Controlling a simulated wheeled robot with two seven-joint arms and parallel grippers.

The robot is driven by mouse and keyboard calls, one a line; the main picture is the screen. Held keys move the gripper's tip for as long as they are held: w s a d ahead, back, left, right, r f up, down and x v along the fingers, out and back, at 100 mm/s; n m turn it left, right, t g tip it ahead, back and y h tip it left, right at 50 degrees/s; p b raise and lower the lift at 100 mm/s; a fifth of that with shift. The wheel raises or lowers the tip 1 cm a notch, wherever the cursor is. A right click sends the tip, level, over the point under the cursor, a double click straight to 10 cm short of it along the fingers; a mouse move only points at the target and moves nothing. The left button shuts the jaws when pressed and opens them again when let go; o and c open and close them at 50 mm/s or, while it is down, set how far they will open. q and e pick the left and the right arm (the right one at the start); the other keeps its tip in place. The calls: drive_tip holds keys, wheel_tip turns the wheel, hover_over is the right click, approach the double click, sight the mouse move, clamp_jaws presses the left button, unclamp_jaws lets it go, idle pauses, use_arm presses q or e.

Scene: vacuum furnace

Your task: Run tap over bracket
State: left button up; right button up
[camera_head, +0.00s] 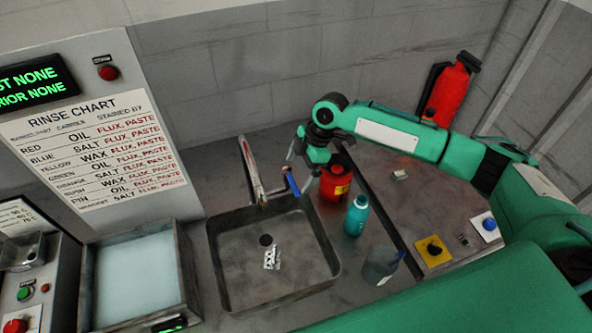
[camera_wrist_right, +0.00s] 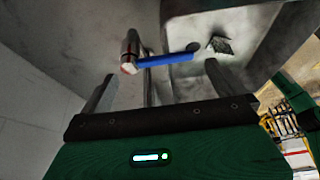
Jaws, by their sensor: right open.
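The metal bracket (camera_head: 271,257) lies on the floor of the sink (camera_head: 228,268), beside the dark drain. It also shows in the right wrist view (camera_wrist_right: 220,45). The tap (camera_head: 251,168) stands at the sink's back edge, with a blue lever (camera_head: 291,182) on its right. In the right wrist view the tap (camera_wrist_right: 130,50) is at upper left and the blue lever (camera_wrist_right: 165,59) lies across the space ahead of the fingers. My right gripper (camera_head: 298,173) is open and empty, close to the lever; contact cannot be told. No water shows. My left gripper is out of view.
A red can (camera_head: 335,180), a teal bottle (camera_head: 356,215) and a clear beaker (camera_head: 381,265) stand right of the sink, near my right arm. A pale-filled tray (camera_head: 135,278) is left of it. A red extinguisher (camera_head: 450,92) stands at the back right.

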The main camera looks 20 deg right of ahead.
sight(293, 182)
drive_tip(key=shift+p+x, duration=0.3)
drive_tip(key=shift+x, duration=0.7)
drive_tip(key=shift+s+a+f, duration=0.1)
drive_tip(key=shift+a+f, duration=0.15)
drive_tip(key=shift+f, duration=0.2)
drive_tip(key=shift+c, duration=0.2)
